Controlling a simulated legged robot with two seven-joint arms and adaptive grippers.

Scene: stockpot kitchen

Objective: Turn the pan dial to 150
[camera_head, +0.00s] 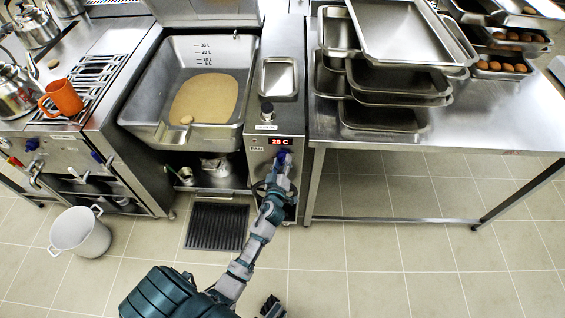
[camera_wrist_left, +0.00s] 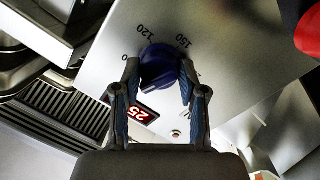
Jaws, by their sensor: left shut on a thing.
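The blue pan dial (camera_head: 284,153) is on the front panel of the pan unit, below a red display (camera_head: 280,141) that reads 25 C. In the left wrist view, the dial (camera_wrist_left: 160,68) sits between my fingers, with the printed marks 120 and 150 beside it; its pointer direction is unclear. My left gripper (camera_wrist_left: 159,76) is shut on the dial, a finger on each side. It also shows at the panel in the head view (camera_head: 281,164). A dark part at the bottom edge, perhaps my right gripper (camera_head: 271,306), is too cut off to judge.
The tilting pan (camera_head: 150,112) with a tan layer inside is left of the panel. A steel table (camera_head: 470,120) with stacked trays (camera_head: 400,85) stands to the right. A stove with an orange mug (camera_head: 65,97) is at left. A white pot (camera_head: 80,233) and a floor grate (camera_head: 216,227) lie below.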

